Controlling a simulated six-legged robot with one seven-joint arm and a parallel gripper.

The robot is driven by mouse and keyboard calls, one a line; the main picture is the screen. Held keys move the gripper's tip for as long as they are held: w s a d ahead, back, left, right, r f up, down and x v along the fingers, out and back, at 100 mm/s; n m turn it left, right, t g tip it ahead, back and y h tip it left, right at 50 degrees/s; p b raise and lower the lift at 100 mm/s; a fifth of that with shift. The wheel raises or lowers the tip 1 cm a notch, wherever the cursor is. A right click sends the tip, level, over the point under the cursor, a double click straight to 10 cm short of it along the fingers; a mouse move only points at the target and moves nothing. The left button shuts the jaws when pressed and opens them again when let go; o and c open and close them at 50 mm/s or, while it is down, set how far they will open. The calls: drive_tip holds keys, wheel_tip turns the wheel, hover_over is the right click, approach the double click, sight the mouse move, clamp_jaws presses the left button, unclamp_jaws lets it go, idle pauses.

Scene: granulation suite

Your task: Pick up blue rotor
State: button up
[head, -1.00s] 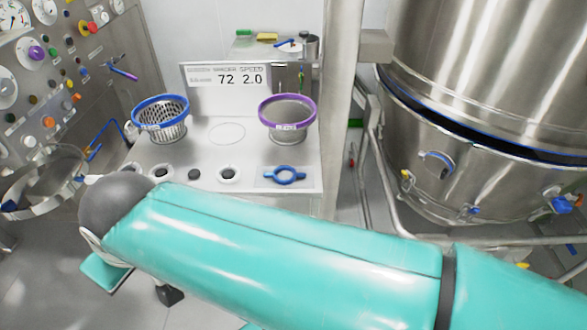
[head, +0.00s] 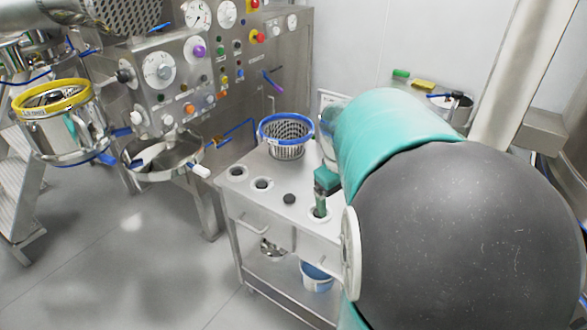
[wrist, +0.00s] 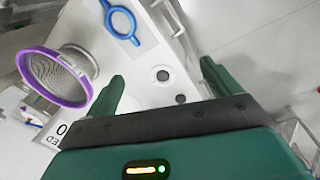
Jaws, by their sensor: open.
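The blue rotor (wrist: 133,25) is a blue ring with small tabs. It lies on a pale rectangular patch of the white cart top (wrist: 155,55), near the top edge of the wrist view. In the head view my arm hides it. My gripper (wrist: 162,72) is open and empty, its two green fingers apart over the cart top. The rotor is beyond the fingertips, toward the left finger's side, and not between them. In the head view part of my gripper (head: 322,190) shows above the cart's front holes.
A purple-rimmed sieve basket (wrist: 53,103) stands close to the left finger. A blue-rimmed basket (head: 287,150) stands at the cart's back. A control panel (head: 215,75) and a yellow-rimmed vessel (head: 75,135) are at left. Floor (head: 130,250) in front is clear.

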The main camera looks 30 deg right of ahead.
drive_tip(key=s+d+f+y, duration=0.1)
drive_tip(key=s+d+f, duration=0.1)
drive_tip(key=d, duration=0.4)
drive_tip(key=s+d+f+y, duration=0.1)
drive_tip(key=s+d+f, duration=0.1)
drive_tip(key=d, duration=0.4)
wheel_tip(320, 180, down, 14)
drive_tip(key=shift+r, duration=0.1)
drive_tip(key=shift+c, duration=0.4)
drive_tip(key=c, duration=1.1)
drive_tip(key=shift+c, duration=0.4)
drive_tip(key=shift+r, duration=0.15)
